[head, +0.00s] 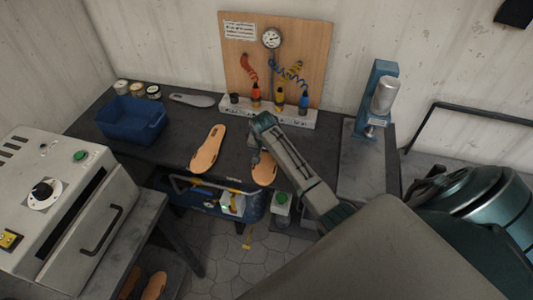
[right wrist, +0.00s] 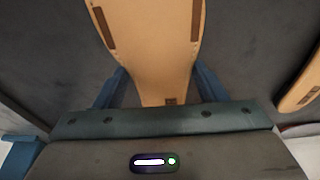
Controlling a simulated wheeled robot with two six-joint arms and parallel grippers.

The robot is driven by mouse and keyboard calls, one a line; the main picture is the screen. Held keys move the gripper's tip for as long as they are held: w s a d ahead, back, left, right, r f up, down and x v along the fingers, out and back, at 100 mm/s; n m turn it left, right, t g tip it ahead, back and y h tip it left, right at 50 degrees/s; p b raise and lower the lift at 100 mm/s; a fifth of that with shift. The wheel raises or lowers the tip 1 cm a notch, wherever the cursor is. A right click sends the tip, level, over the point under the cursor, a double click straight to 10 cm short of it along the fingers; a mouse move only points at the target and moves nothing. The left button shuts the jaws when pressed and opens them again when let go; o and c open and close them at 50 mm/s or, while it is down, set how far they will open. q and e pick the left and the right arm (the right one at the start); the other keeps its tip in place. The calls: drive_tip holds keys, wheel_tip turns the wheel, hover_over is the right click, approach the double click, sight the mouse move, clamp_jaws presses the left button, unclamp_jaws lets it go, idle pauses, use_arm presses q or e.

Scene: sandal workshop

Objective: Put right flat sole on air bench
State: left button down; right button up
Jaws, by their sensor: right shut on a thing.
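My right gripper (head: 257,157) is shut on a tan flat sole (head: 264,172) at the front edge of the dark air bench (head: 170,135). In the right wrist view the fingers (right wrist: 158,92) close on both sides of the narrow end of this sole (right wrist: 150,45), which has brown strips along its edges. I cannot tell if it touches the bench top. A second tan sole (head: 208,149) lies on the bench to the left and shows at the right edge of the wrist view (right wrist: 302,85). My left gripper is not in view.
A blue bin (head: 132,121), small jars (head: 137,88) and a grey insole (head: 192,100) are on the bench's left and back. A wooden gauge board (head: 290,40) with coloured air tools stands behind. A press (head: 376,95) is right, a white oven-like machine (head: 70,200) front left.

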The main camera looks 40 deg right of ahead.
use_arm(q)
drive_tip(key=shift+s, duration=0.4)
use_arm(e)
drive_tip(key=shift+f, duration=0.1)
drive_tip(key=shift+f, duration=0.25)
drive_tip(key=o, duration=1.1)
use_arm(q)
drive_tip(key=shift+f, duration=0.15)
